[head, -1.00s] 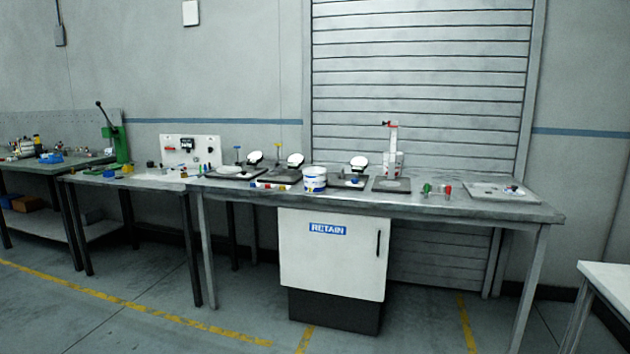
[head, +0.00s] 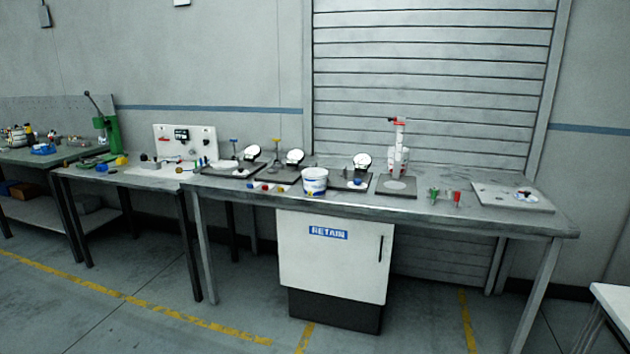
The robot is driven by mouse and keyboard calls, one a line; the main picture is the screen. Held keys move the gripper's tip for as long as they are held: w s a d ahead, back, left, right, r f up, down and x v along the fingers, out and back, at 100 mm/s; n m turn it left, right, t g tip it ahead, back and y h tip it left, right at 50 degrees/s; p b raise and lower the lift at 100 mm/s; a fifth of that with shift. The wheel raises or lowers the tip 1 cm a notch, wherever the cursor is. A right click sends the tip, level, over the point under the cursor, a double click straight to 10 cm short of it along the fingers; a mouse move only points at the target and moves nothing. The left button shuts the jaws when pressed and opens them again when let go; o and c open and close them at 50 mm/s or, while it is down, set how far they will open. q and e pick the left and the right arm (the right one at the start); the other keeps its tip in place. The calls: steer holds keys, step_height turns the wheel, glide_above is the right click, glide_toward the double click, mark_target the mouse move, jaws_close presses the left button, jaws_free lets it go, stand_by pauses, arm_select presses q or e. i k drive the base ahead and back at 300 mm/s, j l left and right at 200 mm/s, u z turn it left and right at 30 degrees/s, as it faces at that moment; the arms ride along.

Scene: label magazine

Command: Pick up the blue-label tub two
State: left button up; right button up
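A white tub (head: 314,182) with a blue label stands upright near the front edge of the long grey workbench (head: 440,215), left of its middle. A little yellow shows low on its label. Whether it is tub two cannot be read at this size. Neither of my grippers is in the head view, and nothing touches the tub.
A small tray (head: 274,187) of coloured parts lies just left of the tub. A dark plate with a round mirror (head: 362,160) stands behind it. A red-topped stand (head: 398,150) is to the right. A white RETAIN cabinet (head: 333,255) is under the bench. The floor in front is clear.

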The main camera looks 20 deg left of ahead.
mark_target(314, 180)
steer(key=i+j, duration=0.15)
steer(key=i, duration=0.55)
steer(key=i+j, duration=0.15)
steer(key=i, duration=0.55)
steer(key=j+u, duration=0.05)
